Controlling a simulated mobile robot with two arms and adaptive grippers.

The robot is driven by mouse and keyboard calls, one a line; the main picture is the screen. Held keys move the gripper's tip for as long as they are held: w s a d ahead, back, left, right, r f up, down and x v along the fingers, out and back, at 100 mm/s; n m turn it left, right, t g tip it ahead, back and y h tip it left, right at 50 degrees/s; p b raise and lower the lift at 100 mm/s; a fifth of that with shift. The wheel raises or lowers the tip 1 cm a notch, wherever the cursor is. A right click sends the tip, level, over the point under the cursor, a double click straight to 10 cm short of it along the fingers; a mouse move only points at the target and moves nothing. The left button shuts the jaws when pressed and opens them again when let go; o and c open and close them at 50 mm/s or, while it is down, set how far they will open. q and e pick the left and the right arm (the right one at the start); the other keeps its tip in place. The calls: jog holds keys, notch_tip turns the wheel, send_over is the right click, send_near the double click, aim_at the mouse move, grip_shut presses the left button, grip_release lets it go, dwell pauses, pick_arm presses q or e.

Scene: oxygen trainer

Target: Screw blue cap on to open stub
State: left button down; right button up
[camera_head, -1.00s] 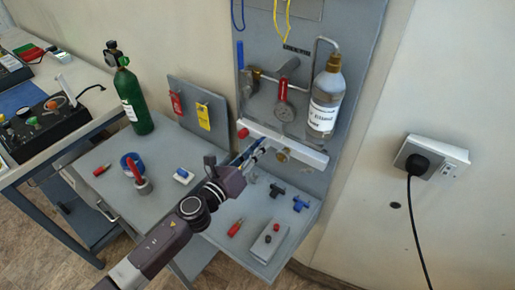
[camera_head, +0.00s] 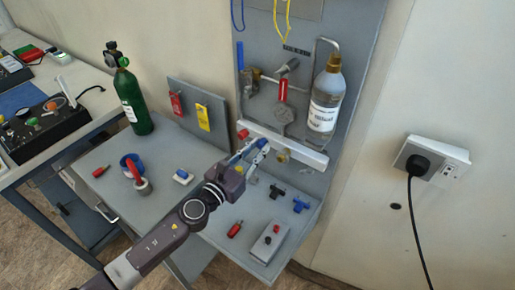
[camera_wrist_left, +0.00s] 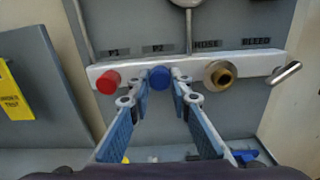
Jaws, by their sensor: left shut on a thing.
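In the left wrist view a blue cap (camera_wrist_left: 160,77) sits at the P2 position on the front of the white manifold bar (camera_wrist_left: 192,64). My left gripper (camera_wrist_left: 160,86) is shut on the blue cap, with one fingertip on either side. The stub behind the cap is hidden, so I cannot tell how far the cap is on. In the head view my left gripper (camera_head: 262,146) reaches up to the bar from the lower left. A red cap (camera_wrist_left: 108,82) covers the P1 position. My right gripper is not in view.
A brass HOSE fitting (camera_wrist_left: 220,74) and a metal BLEED lever (camera_wrist_left: 285,72) are right of the cap. A bottle (camera_head: 324,100) stands above the bar. Loose blue (camera_head: 301,203) and black (camera_head: 277,191) fittings and a red-handled tool (camera_head: 234,230) lie on the shelf below.

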pick_arm(q)
jog(key=shift+f+m, duration=0.1)
jog(key=shift+m, duration=1)
jog(key=shift+m, duration=0.8)
jog(key=shift+m+p, duration=0.35)
jog(key=shift+m, duration=0.55)
jog(key=shift+m+p, duration=0.3)
jog(key=shift+m, duration=1.4)
